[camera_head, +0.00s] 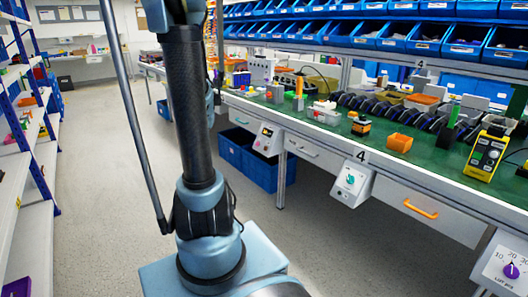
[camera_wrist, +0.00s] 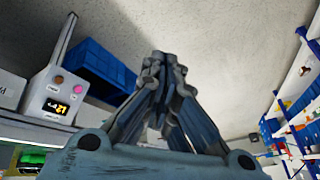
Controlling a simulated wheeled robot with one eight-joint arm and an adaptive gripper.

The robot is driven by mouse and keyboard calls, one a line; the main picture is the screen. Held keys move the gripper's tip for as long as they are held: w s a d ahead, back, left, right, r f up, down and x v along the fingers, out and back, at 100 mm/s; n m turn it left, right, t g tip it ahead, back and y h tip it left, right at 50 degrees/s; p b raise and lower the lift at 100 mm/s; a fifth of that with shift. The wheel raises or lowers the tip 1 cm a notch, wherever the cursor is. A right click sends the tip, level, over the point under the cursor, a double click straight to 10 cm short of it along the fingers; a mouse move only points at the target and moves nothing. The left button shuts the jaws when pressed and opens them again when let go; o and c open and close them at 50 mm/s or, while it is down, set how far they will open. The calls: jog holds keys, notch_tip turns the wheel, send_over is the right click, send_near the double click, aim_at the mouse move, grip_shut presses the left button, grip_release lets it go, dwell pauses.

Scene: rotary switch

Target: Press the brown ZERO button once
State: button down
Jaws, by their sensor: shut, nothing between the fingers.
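A white control box (camera_wrist: 38,98) hangs at the left in the wrist view, tilted in the picture. It has a brown button (camera_wrist: 57,80), a pink button (camera_wrist: 78,89) and a lit display (camera_wrist: 56,106) with orange digits. Its lettering is too small to read. A box that looks like the same one (camera_head: 267,139) is under the workbench edge in the head view, with its buttons tiny. My gripper (camera_wrist: 160,64) is shut and empty. Its fingertips are to the right of the box and apart from the buttons. The head view does not clearly show my gripper.
The workbench (camera_head: 335,141) runs along the right with many items on top. Other control boxes (camera_head: 352,184) and (camera_head: 505,265) hang along its front. Blue crates (camera_head: 270,172) stand beneath it. The floor (camera_head: 95,190) on the left is clear, up to a shelf rack (camera_head: 35,170).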

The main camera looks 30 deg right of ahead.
aim_at(265, 148)
jog(key=w+d+f+m+h, duration=0.1)
jog(key=w+d+f+m, duration=0.1)
jog(key=d+f, duration=0.3)
jog(key=w+d+f+m+t+h, duration=0.1)
jog(key=w+d+f, duration=0.4)
jog(key=d, duration=0.9)
jog(key=w+d+f+m+h, duration=0.1)
jog(key=w+d+f+m, duration=0.2)
jog(key=d+f, duration=0.3)
jog(key=w+d, duration=0.1)
jog(key=d, duration=0.3)
jog(key=shift+m+t, duration=0.3)
jog(key=shift+t, duration=0.1)
jog(key=d+f, duration=0.4)
jog(key=d, duration=0.3)
jog(key=shift+w+d+f, duration=0.15)
jog(key=shift+w+d, duration=0.2)
jog(key=shift+d, duration=0.15)
jog(key=shift+d+f, duration=0.15)
jog(key=shift+d, duration=0.1)
